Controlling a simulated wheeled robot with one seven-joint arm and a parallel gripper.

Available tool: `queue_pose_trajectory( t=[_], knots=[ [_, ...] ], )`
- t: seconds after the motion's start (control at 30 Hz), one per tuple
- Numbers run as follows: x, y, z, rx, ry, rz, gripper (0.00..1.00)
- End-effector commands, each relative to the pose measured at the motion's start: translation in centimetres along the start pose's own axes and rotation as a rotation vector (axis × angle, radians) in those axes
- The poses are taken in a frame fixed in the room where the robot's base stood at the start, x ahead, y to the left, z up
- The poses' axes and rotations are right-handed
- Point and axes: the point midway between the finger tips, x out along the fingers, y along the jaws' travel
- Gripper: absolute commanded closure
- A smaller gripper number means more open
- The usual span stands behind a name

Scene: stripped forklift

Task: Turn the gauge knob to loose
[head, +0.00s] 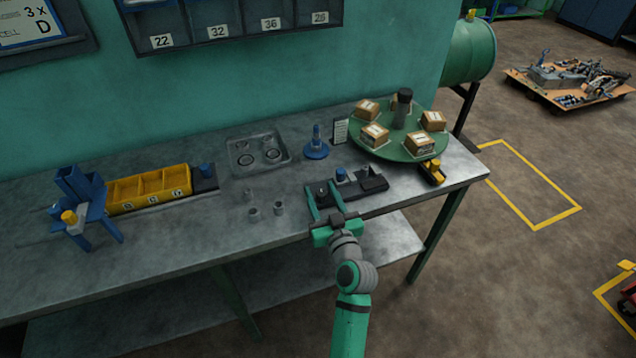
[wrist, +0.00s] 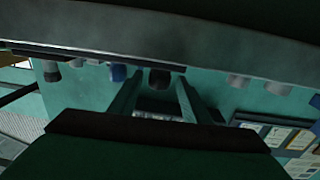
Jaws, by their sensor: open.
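A dark fixture (head: 374,186) lies near the bench's front edge, right of centre. It carries a blue knob (head: 341,175), an upright lever and, at its left end, a small dark knob (head: 322,192). I cannot read which knob is labelled as the gauge knob, or its setting. My gripper (head: 325,188) is open, with one finger on either side of the dark knob. In the wrist view, the dark knob (wrist: 160,78) shows between the fingertips, and the blue knob (wrist: 118,73) is just to its left. Whether the fingers touch the knob cannot be told.
A green turntable (head: 388,150) with several boxes stands behind right. A blue round-based stand (head: 316,150), a metal tray (head: 257,155) and small grey cylinders (head: 265,208) are left of the fixture. A yellow bin (head: 150,190) and blue stand (head: 82,200) are farther left.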

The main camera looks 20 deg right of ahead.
Motion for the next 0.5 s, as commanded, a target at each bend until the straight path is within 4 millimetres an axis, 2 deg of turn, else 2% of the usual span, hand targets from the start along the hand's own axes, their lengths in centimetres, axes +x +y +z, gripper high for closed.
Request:
queue_pose_trajectory(
  t=[0.2,0.5],
  knots=[
    [3.0,0.3,0.0,0.0,0.0,0.003,0.57],
    [4.2,0.4,0.0,-0.001,0.0,0.007,0.57]
  ],
)
